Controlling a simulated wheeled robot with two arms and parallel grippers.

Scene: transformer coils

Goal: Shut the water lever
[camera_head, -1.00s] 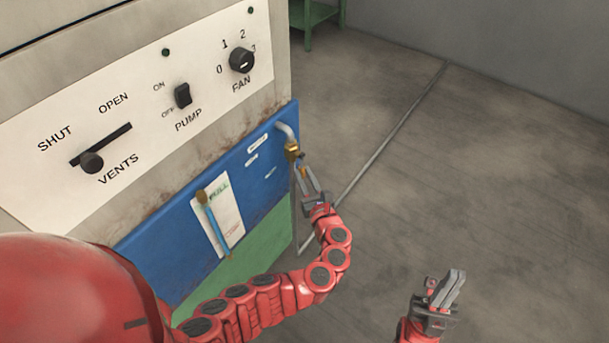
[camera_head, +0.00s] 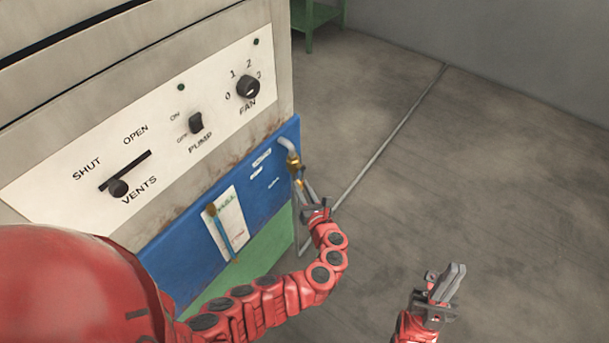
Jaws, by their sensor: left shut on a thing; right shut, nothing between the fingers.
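A brass valve (camera_head: 293,163) sits at the end of a pale bent pipe (camera_head: 286,145) on the right edge of the blue panel (camera_head: 265,190). My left gripper (camera_head: 300,181) has its fingers shut just below the brass body, on what I take to be the water lever; the fingers hide most of it, so its angle cannot be told. My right gripper (camera_head: 453,278) is shut and empty over the floor at lower right, well apart from the panel.
Above the blue panel, a white plate carries the fan knob (camera_head: 248,87), pump switch (camera_head: 196,123) and vents slider (camera_head: 118,187). A strip gauge (camera_head: 225,222) hangs on the blue panel. A green stand (camera_head: 316,14) is at the back. The floor to the right is clear.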

